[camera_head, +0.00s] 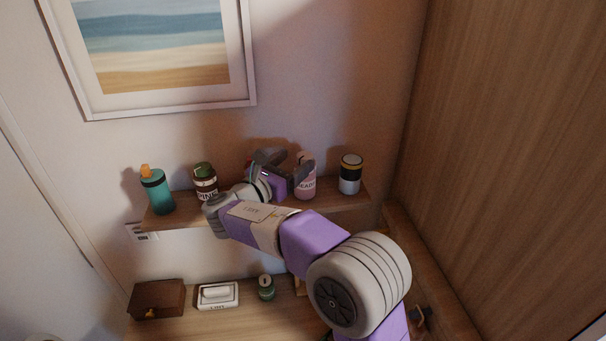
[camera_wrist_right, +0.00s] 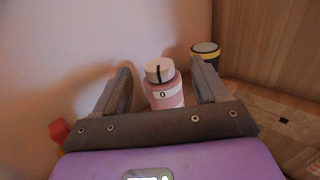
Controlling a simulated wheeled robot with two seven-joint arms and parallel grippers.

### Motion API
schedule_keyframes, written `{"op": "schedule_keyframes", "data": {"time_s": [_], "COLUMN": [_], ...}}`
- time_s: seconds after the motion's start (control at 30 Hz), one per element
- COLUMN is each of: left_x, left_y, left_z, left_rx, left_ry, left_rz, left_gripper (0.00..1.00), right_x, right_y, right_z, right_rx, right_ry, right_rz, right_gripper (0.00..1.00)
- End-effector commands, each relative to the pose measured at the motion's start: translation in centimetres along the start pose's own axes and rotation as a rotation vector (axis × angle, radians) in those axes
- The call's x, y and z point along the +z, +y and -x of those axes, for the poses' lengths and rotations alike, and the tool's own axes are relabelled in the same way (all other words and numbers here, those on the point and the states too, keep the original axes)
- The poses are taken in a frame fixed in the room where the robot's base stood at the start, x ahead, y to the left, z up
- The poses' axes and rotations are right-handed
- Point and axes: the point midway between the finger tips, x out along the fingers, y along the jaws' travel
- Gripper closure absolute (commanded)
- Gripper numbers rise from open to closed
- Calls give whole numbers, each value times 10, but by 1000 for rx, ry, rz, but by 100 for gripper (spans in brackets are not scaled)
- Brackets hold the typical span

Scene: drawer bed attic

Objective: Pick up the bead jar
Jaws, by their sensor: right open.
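The bead jar (camera_head: 307,188) is pink with a pale label and stands upright on the wall shelf, right of the middle. In the right wrist view the jar (camera_wrist_right: 165,97), with its pale lid, shows between the two fingers. My right gripper (camera_head: 286,170) is open and empty, just left of the jar in the head view, with one finger overlapping the jar's upper left side. In the right wrist view my right gripper (camera_wrist_right: 164,82) points at the jar; I cannot tell whether a finger touches it. My left gripper is out of view.
Below are a brown box (camera_head: 157,300), a white dish (camera_head: 217,296) and a green jar (camera_head: 266,288). A wooden panel (camera_head: 490,150) bounds the right.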

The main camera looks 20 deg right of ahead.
Motion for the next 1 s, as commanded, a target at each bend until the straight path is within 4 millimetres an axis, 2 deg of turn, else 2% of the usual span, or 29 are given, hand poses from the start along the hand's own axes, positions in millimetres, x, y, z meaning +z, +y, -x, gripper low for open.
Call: {"op": "schedule_keyframes", "data": {"time_s": [0.33, 0.67, 1.0], "left_x": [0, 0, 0], "left_y": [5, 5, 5], "left_z": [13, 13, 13], "left_rx": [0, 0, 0], "left_ry": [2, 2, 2], "left_rz": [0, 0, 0], "left_gripper": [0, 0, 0], "right_x": [-7, -9, -9], "right_y": [-3, -2, -2], "right_z": [-48, -54, -54], "right_rx": [-2, 1, 1], "right_ry": [2, 2, 2], "right_rz": [1, 2, 2], "right_gripper": [28, 29, 81]}}
